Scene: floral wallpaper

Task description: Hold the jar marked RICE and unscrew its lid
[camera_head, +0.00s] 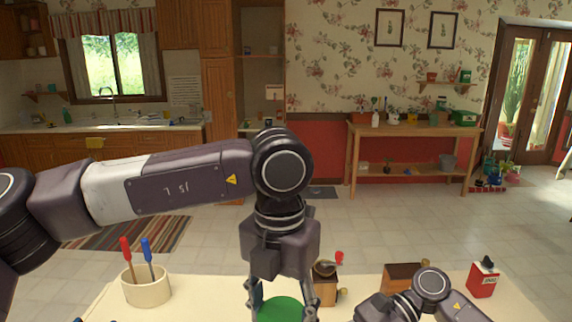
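A round green lid-like top (281,309) shows at the bottom edge of the head view. The body below it is cut off, and no RICE marking is visible. My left gripper (283,304) points down over it, with one finger on each side of the green top. The fingers look close to its rim, but the tips run to the picture's edge, so I cannot tell whether they touch or grip it. My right arm shows at the bottom right; its gripper is not visible.
On the pale table (218,298), a cream crock (147,289) holds red- and blue-handled tools. A wooden grinder (326,284) stands just behind my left gripper. A wooden box (403,275) and a red tin (482,280) stand at the right, near my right arm.

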